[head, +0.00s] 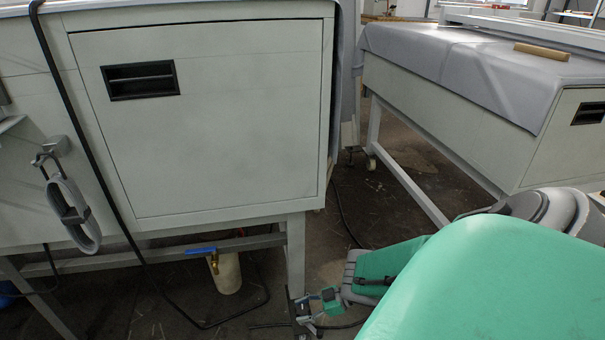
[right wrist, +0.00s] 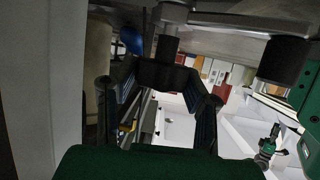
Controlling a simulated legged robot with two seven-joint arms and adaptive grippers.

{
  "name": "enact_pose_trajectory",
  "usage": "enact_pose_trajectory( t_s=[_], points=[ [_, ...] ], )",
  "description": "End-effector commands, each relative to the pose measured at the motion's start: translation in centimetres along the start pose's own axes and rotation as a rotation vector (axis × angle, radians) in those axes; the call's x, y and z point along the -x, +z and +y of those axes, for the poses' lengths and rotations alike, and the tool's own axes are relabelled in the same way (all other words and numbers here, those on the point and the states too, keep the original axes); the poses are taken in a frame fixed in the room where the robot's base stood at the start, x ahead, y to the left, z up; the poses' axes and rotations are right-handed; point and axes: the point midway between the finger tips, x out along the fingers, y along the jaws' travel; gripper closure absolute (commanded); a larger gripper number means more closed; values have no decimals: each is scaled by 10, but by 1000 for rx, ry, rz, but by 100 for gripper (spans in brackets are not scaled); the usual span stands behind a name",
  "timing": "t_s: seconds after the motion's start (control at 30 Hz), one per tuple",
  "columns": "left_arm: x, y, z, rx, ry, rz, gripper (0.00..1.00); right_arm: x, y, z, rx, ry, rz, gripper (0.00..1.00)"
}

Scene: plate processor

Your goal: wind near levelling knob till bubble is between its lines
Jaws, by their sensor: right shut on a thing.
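The near levelling knob (right wrist: 168,48) shows in the right wrist view as a dark stem under a grey metal foot, its lower end between my fingertips. My right gripper (right wrist: 165,76) is shut on it, with one finger on each side. In the head view my right gripper (head: 303,312) is small, low by the foot of the pale machine leg (head: 296,255); the knob cannot be made out there. No bubble or lines can be made out in either view. My left gripper is not in view.
The pale processor cabinet (head: 200,120) stands above. A blue-handled valve (head: 202,250) and a pale container (head: 227,273) are under it, left of the leg. A black cable (head: 140,255) hangs to the floor. A covered table (head: 450,75) stands right, across an open floor gap.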

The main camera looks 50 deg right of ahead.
Motion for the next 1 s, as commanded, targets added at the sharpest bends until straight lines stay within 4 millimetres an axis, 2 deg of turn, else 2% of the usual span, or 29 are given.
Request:
enact_pose_trajectory(
  t_s=[0.5,0.53,0.6,0.87,1.0],
  points=[
    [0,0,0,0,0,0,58,0,1,0,6,-16,-4,90],
    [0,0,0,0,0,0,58,0,1,0,6,-16,-4,58],
    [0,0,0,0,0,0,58,1,1,0,6,-15,-4,39],
    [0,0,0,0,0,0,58,0,0,0,7,-16,-2,39],
    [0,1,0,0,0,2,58,7,0,1,8,-15,-2,39]
  ],
)
